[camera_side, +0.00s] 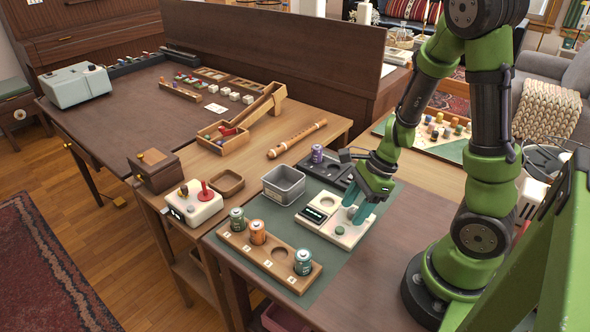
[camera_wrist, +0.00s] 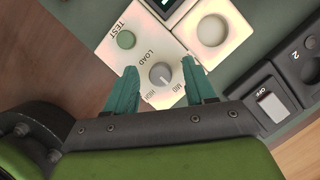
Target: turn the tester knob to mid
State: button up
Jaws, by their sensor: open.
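The tester (camera_side: 323,228) is a cream box on the green mat, with a dark display, a round well and a green TEST button (camera_wrist: 126,40). Its grey knob (camera_wrist: 160,73) shows in the wrist view under the word LOAD, with MID and HIGH printed below it; the lower part of the dial print is partly hidden. The pointer's exact direction is hard to read. My gripper (camera_wrist: 160,82) is open, with one teal finger on either side of the knob and a gap on both sides. In the side view my gripper (camera_side: 360,212) is low over the tester and hides the knob.
A wooden rack (camera_side: 255,252) with several batteries stands in front of the tester. A grey bin (camera_side: 284,184) is behind it to the left. A dark charger tray (camera_side: 329,170) with a purple battery lies behind the tester. The bare table is clear at the front right.

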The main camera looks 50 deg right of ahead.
jog(key=v, duration=1.7)
jog(key=w+a+r+n+t, duration=0.1)
jog(key=a+r+n+t, duration=0.1)
jog(key=a+n, duration=0.5)
jog(key=w+a+r+n+t+h, duration=0.1)
jog(key=a+r+n, duration=0.3)
jog(key=a+n, duration=0.4)
jog(key=n+t, duration=0.1)
jog(key=n, duration=0.5)
jog(key=shift+w+t+h, duration=0.3)
